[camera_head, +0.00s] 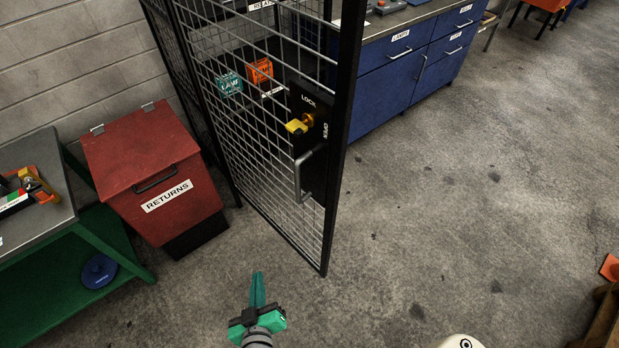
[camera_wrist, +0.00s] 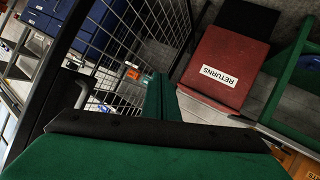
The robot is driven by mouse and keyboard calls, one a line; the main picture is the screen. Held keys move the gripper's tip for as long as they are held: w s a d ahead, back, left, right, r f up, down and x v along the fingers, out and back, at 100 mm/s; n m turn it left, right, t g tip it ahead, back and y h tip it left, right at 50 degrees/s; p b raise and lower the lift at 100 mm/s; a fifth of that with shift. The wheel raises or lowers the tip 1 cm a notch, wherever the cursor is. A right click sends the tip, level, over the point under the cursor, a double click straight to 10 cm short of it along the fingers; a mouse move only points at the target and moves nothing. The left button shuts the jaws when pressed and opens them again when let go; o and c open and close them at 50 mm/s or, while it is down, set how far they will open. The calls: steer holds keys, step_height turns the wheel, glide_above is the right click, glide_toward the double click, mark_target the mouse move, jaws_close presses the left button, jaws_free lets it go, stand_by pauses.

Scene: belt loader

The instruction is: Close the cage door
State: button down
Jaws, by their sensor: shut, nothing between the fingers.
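The cage door (camera_head: 250,120) is a wire mesh panel in a black frame. It stands swung out over the floor, its free edge toward the middle of the head view. It carries a black lock plate (camera_head: 309,110) marked LOCK and OPEN, with a yellow key-like knob (camera_head: 297,126) and a grey pull handle (camera_head: 299,178). My gripper (camera_head: 257,289) is shut and empty, in front of the door and apart from it. In the wrist view the shut fingers (camera_wrist: 160,98) point toward the mesh (camera_wrist: 125,50); the handle (camera_wrist: 82,92) shows at the left.
A red RETURNS bin (camera_head: 150,170) stands left of the door by the block wall. A green bench (camera_head: 60,240) is at far left. Blue drawer cabinets (camera_head: 400,80) stand behind the door. The floor (camera_head: 450,200) to the right is clear. Orange and brown objects sit at the lower right edge.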

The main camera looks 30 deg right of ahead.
steer(key=w+d+r+m+h, duration=0.2)
steer(key=w+d+r+h, duration=0.1)
steer(key=w+r, duration=0.15)
steer(key=m+g+h, duration=0.9)
steer(key=m, duration=0.4)
glide_toward(321, 171)
steer(key=d, duration=0.4)
steer(key=w+d, duration=0.1)
steer(key=d, duration=0.1)
steer(key=shift+d, duration=0.15)
steer(key=shift+d, duration=0.1)
